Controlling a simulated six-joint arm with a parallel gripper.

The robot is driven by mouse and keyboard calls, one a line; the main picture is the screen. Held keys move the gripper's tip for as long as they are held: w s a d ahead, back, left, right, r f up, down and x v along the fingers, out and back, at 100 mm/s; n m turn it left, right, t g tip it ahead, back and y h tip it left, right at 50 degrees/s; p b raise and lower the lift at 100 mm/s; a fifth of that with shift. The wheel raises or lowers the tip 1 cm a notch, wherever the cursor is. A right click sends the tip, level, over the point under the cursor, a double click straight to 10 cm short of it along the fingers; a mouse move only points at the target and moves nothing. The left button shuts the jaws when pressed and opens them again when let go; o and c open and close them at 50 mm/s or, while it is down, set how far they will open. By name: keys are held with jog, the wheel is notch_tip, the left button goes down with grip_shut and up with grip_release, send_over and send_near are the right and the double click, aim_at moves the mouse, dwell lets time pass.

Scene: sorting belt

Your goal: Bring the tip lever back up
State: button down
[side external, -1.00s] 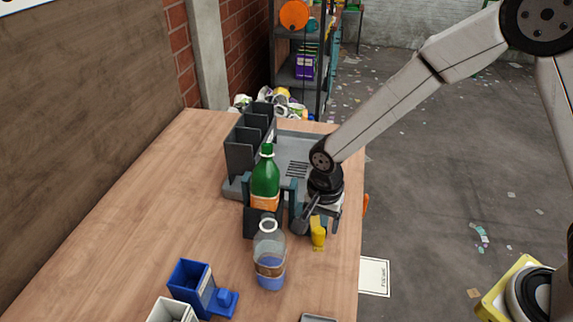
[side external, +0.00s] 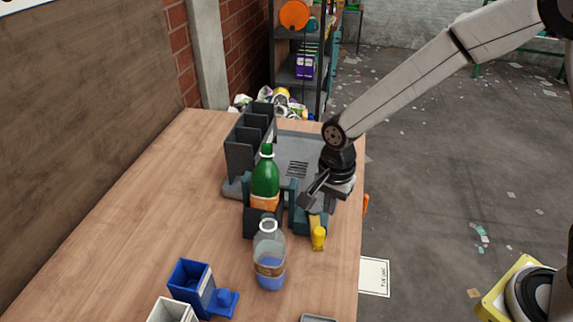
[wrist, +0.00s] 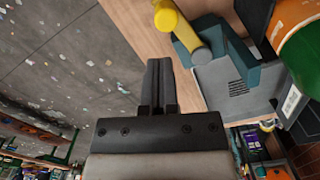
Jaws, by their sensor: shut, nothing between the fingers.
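The yellow tip lever (side external: 318,236) sticks out from the front of a dark teal block (side external: 304,222), low and pointing towards the side camera. In the wrist view the lever (wrist: 167,17) shows its round yellow knob end at the top, with a grey-yellow shaft running to the teal block (wrist: 205,38). My gripper (side external: 308,204) is above and just behind the lever in the side view, tilted. In the wrist view my gripper (wrist: 159,66) has its fingers together and empty, apart from the lever.
A green bottle (side external: 265,182) stands in a dark holder left of the lever. A clear bottle (side external: 269,262) with blue contents stands in front. A dark divided rack (side external: 248,140), a grey tray (side external: 300,150) and a blue bin (side external: 190,284) are on the wooden table (side external: 140,230).

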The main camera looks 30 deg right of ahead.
aim_at(316, 221)
jog(key=d+r+m+y, duration=0.2)
jog(key=d+r+m, duration=0.1)
jog(key=d+m, duration=0.3)
jog(key=shift+s+d, duration=0.3)
jog(key=shift+d, duration=0.5)
jog(key=shift+f, duration=0.15)
jog(key=a+f, duration=0.6)
jog(key=f, duration=0.3)
jog(key=shift+w+a+f, duration=0.2)
jog(key=shift+f, duration=0.05)
jog(key=shift+a, duration=0.1)
